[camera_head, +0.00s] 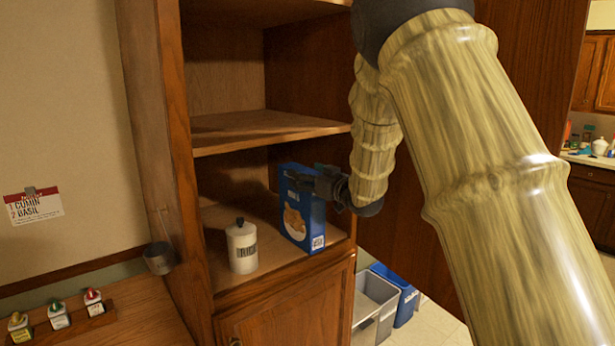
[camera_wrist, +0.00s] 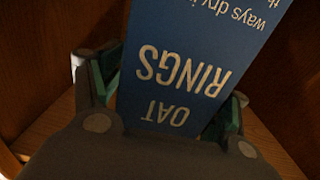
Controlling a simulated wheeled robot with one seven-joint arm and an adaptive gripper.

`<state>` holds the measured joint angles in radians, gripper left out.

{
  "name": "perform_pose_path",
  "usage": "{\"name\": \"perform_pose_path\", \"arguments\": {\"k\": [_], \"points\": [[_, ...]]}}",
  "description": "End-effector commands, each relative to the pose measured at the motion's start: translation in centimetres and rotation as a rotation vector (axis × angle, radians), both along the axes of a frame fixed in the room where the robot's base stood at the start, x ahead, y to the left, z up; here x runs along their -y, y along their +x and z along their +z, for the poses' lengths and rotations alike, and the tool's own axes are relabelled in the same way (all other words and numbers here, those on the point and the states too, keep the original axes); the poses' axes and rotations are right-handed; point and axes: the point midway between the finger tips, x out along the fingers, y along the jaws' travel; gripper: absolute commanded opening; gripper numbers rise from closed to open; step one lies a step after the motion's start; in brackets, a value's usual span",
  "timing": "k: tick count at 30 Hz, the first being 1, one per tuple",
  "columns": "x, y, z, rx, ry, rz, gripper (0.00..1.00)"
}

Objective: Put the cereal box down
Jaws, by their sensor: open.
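The blue cereal box (camera_head: 302,222) stands upright on the lower shelf of the open cabinet, at the shelf's right side. In the wrist view the box (camera_wrist: 200,65) reads "OAT RINGS" and lies between the two fingers. My gripper (camera_head: 312,183) is at the upper part of the box, coming from the right. In the wrist view my gripper (camera_wrist: 165,95) is open, with a finger on either side of the box. A gap shows beside the right finger; contact at the left finger is hard to tell.
A white canister (camera_head: 242,248) with a dark knob stands left of the box on the same lower shelf (camera_head: 268,262). The middle shelf (camera_head: 262,130) is above. Grey and blue bins (camera_head: 372,305) sit on the floor. Spice jars (camera_head: 60,317) stand at lower left.

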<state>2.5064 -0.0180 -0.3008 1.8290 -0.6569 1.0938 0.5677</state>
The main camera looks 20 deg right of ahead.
Motion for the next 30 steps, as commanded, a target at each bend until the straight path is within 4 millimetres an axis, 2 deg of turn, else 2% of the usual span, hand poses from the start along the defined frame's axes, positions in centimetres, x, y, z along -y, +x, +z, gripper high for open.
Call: {"name": "perform_pose_path", "arguments": {"k": [3, 8, 24, 30], "points": [[0.0, 0.0, 0.5, 0.000, -0.001, 0.000, 0.76], [0.6, -1.4, 0.1, 0.001, 0.001, -0.002, 0.76], [3.2, -8.8, 0.1, 0.002, 0.002, -0.001, 0.76], [3.9, -10.6, 0.2, 0.001, 0.000, 0.000, 0.76]]}}
